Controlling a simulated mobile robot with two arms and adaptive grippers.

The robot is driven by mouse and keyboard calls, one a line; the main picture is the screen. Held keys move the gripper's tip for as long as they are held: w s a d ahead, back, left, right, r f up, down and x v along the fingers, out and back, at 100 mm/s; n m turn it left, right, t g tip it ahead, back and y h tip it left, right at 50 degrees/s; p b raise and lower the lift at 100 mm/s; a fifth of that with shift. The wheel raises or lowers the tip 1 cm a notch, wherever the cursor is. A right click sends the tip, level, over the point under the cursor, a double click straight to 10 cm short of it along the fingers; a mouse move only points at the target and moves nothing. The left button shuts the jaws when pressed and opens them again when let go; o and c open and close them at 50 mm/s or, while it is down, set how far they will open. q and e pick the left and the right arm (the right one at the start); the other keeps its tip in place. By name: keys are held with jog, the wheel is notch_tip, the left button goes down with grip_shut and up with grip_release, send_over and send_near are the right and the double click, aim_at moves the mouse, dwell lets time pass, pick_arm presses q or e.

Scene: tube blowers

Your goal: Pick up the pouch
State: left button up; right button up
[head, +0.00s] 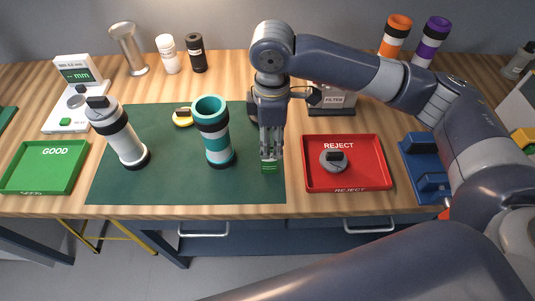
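My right gripper (270,150) points straight down over the right end of the dark green mat (160,185). Its fingers look close together from this angle, and I cannot tell how wide they are apart. A small bright green piece with pale marks (270,167) shows right at the fingertips; I cannot tell whether it is the pouch or whether the fingers grip it. No other thing here is clearly a pouch. My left gripper is not in view.
A teal tube (218,150) and a white-and-black tube (127,148) stand on the mat. A red REJECT tray (375,150) holds a grey round part. A FILTER box (334,104) is behind. A green GOOD tray (45,165) and a gauge (78,75) are left.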

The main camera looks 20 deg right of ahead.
jog(key=shift+s+f, duration=0.25)
jog(key=shift+f, duration=0.95)
jog(key=p, duration=0.2)
send_over(269, 173)
jog(key=f, duration=0.4)
jog(key=shift+w+d+f, duration=0.15)
jog(key=shift+w+f, duration=0.05)
jog(key=shift+w, duration=0.15)
jog(key=shift+f, duration=0.25)
jog(key=shift+c, duration=0.8)
jog(key=c, duration=0.5)
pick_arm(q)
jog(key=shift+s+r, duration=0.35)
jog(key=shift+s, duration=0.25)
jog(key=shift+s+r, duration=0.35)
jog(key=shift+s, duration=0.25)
pick_arm(e)
grip_shut()
